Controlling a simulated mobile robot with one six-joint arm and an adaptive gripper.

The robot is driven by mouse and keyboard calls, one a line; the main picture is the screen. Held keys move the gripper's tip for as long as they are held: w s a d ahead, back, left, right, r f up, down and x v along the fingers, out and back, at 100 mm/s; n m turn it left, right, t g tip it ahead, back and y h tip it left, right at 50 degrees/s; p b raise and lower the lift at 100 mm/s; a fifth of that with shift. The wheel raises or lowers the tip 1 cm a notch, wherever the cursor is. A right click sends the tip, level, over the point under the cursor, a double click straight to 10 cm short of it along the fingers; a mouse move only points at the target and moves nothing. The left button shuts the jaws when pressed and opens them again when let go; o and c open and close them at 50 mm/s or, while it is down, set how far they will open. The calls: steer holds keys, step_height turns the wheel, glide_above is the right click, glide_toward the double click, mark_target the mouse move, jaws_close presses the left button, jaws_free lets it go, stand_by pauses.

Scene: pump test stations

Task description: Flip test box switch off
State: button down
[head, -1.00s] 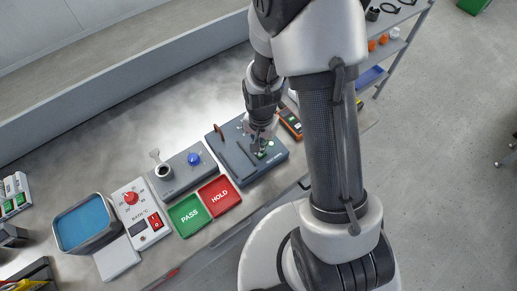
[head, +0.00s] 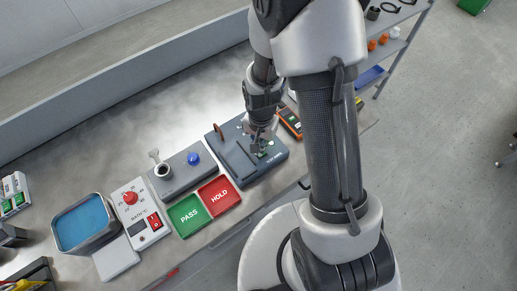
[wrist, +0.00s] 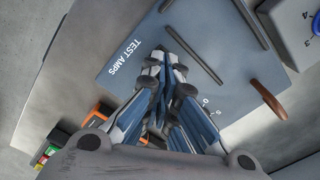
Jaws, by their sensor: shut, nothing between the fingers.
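The test box is a blue-grey slab (head: 240,172) on the bench, lettered TEST AMPS in the wrist view (wrist: 105,78). A brown-handled lever (head: 218,129) stands up at its back left corner. The lever also shows in the wrist view (wrist: 270,98), right of the fingers. Two dark bars lie on the box top. My gripper (head: 257,147) is shut and empty, pointing down over the right part of the box, apart from the brown lever. In the wrist view the closed fingertips (wrist: 165,62) hide part of the panel. I cannot tell if they touch it.
A green PASS pad (head: 188,215) and red HOLD pad (head: 219,196) lie in front. A grey unit with a blue knob (head: 194,158), a white bath controller (head: 142,213) and a blue-filled tub (head: 85,223) stand left. An orange meter (head: 290,122) lies right of the box.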

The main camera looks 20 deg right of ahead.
steer(key=shift+f+b, duration=0.8)
steer(key=shift+f, duration=0.25)
stand_by(0.4)
steer(key=shift+r+p, duration=2.75)
steer(key=shift+r, duration=0.8)
